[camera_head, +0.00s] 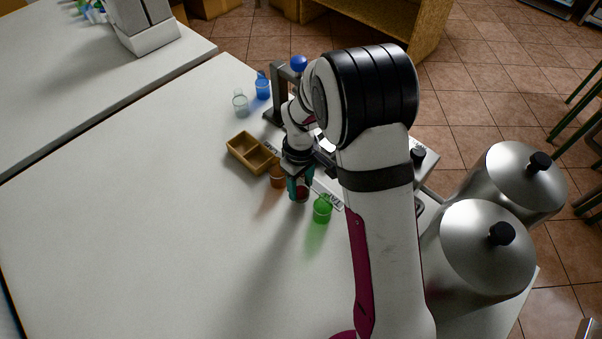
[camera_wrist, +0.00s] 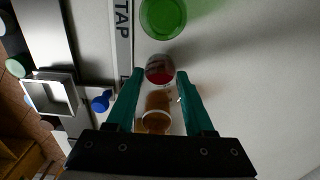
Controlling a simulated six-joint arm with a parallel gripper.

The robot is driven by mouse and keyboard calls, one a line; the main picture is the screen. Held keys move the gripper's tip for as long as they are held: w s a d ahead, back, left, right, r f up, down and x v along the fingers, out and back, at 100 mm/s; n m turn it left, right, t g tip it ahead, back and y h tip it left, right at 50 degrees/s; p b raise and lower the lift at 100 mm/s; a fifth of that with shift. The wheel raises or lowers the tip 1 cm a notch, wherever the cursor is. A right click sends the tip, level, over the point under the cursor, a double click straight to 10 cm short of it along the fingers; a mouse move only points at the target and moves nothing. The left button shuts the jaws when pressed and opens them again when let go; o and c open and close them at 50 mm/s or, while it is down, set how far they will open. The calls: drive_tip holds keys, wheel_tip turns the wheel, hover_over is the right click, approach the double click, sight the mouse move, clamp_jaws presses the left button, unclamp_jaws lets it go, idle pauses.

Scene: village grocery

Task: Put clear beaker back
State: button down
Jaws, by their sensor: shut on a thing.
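The clear beaker (camera_head: 240,104) stands upright on the white table, left of the blue beaker (camera_head: 262,88) and well apart from my gripper. My gripper (camera_head: 299,190) points down among the coloured beakers, its teal fingers shut on the red beaker (camera_head: 302,194). In the wrist view the red beaker (camera_wrist: 160,71) shows between the fingertips (camera_wrist: 160,76); the fingers hide part of its sides. I cannot tell whether its base touches the table. The amber beaker (camera_head: 278,178) stands close on the left, the green beaker (camera_head: 322,211) on the right.
A wooden tray (camera_head: 238,155) lies left of the amber beaker. A grey stand with a blue knob (camera_head: 299,63) is behind my gripper. Two large metal pots (camera_head: 475,250) stand at the right. A lettered strip (camera_wrist: 122,35) runs beside the beakers. The table's left and front are clear.

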drive_tip(key=shift+f, duration=0.35)
drive_tip(key=shift+f, duration=0.4)
idle(0.5)
unclamp_jaws()
wheel_tip(320, 180, up, 8)
idle(0.8)
drive_tip(key=s+d+r+m+y, duration=0.1)
drive_tip(key=s+d+r+m, duration=0.2)
drive_tip(key=s+r+m, duration=0.4)
drive_tip(key=s+d+r+m, duration=0.2)
drive_tip(key=s+d+r, duration=0.15)
drive_tip(key=s, duration=0.65)
drive_tip(key=s+m, duration=0.5)
drive_tip(key=s, duration=0.4)
drive_tip(key=shift+a+r+m+y, duration=0.25)
drive_tip(key=shift+m+y, duration=0.05)
drive_tip(key=shift+y, duration=0.1)
